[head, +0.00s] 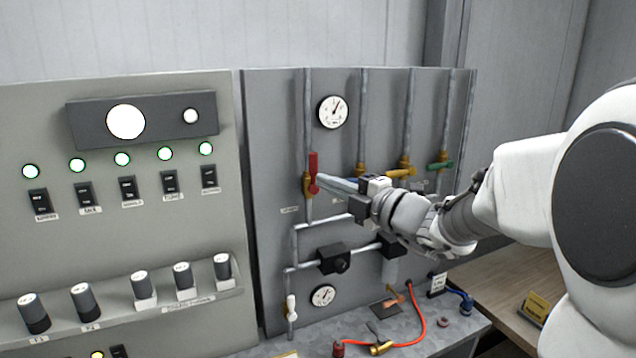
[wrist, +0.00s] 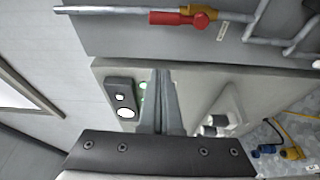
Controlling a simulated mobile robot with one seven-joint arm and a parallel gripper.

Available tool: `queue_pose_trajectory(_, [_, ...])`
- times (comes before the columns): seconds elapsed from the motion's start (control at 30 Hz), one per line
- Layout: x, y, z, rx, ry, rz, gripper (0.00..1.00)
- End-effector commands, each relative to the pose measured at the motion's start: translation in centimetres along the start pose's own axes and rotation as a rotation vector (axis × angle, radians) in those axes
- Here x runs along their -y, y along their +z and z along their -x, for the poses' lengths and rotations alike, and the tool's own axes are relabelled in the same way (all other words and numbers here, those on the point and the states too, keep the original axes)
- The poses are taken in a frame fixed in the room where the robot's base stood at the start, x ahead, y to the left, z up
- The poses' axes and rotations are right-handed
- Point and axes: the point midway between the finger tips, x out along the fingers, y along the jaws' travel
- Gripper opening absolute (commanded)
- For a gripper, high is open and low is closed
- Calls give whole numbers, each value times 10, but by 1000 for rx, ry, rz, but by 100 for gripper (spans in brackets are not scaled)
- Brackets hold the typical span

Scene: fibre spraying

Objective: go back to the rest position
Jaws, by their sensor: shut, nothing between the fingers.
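My gripper (head: 322,181) is at the end of my white arm, which reaches in from the right in the head view. Its fingers are shut together and empty, and they point left. In the head view the fingertips overlap the lower right side of a red valve handle (head: 313,165) on the pipe panel (head: 265,130). In the wrist view the shut fingers (wrist: 161,80) point up the picture, and the red valve handle (wrist: 180,18) lies beyond their tips with a visible gap. I cannot tell the exact depth between them.
A control panel (head: 120,230) with green-ringed lights, switches and knobs stands at the left. Yellow (head: 400,168) and green (head: 440,164) valves sit behind my gripper. A black box (head: 333,258) is below it. A red hose (head: 424,325) lies on the grey bench. Open room lies before the panels.

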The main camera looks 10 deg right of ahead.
Motion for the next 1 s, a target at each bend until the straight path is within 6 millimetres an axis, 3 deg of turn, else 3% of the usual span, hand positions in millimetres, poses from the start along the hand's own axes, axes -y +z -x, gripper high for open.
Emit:
queue_pose_trajectory(0.23, [1,-6,0,-14,-11,39,0])
queue_pose_trajectory(0.37, [6,-35,4,-93,-69,255,0])
queue_pose_trajectory(0.5, [23,-83,21,-259,-157,686,0])
queue_pose_trajectory(0.7, [56,-136,61,-560,-224,1357,0])
queue_pose_trajectory(0.83, [78,-155,94,-784,-217,1784,0])
queue_pose_trajectory(1.0, [101,-164,140,-1120,-148,2316,0])
